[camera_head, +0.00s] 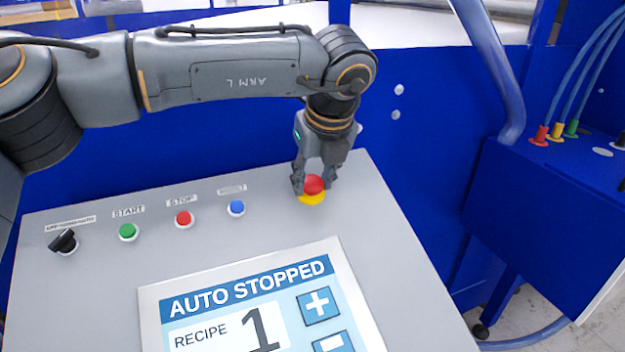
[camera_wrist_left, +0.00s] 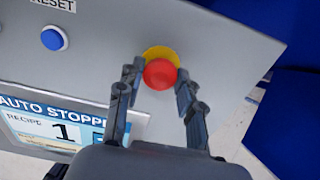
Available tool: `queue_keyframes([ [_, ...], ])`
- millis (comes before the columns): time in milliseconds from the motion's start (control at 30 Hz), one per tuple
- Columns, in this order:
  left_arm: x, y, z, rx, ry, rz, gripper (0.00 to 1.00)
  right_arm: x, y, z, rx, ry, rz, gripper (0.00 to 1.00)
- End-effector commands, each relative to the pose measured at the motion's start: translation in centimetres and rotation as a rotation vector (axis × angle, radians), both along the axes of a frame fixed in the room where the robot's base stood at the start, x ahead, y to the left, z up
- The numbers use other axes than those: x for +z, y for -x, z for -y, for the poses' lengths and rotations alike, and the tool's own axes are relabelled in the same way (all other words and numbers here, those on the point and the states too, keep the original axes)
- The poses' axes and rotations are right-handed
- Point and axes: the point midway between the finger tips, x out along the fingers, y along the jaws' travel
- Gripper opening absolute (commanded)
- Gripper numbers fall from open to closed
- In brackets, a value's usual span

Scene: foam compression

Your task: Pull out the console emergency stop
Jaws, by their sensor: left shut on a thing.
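The console emergency stop is a red mushroom button (camera_head: 314,184) on a yellow base (camera_head: 311,199), near the far right corner of the grey console (camera_head: 400,255). My left gripper (camera_head: 316,182) reaches down onto it from above, with its fingers on either side of the red head. In the left wrist view the red button (camera_wrist_left: 160,74) sits between the two fingertips (camera_wrist_left: 157,80), and the gripper is shut on it. The yellow base shows behind the head. My right gripper is not in view.
A selector knob (camera_head: 64,241), green START button (camera_head: 128,231), red STOP button (camera_head: 184,218) and blue RESET button (camera_head: 236,208) line the console's far side. The screen (camera_head: 262,308) reads AUTO STOPPED, recipe 1. A blue box (camera_head: 548,205) with hoses stands at the right.

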Motion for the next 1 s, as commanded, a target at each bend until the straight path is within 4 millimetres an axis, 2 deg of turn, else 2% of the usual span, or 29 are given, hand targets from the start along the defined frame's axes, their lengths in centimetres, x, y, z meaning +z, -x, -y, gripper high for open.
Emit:
queue_keyframes([
  [533, 0.03, 0.06, 0.03, -0.001, -0.001, -0.001, 0.0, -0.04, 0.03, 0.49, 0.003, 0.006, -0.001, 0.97],
  [867, 0.73, 0.25, 0.15, -0.001, 0.002, 0.001, 0.0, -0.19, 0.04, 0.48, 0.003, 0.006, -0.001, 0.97],
  [900, 0.78, 0.25, 0.15, 0.0, 0.002, 0.002, 0.39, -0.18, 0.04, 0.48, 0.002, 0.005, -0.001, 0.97],
  [1000, 0.76, 0.24, 0.13, 0.001, 0.001, 0.0, 0.59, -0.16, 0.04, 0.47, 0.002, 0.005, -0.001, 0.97],
])
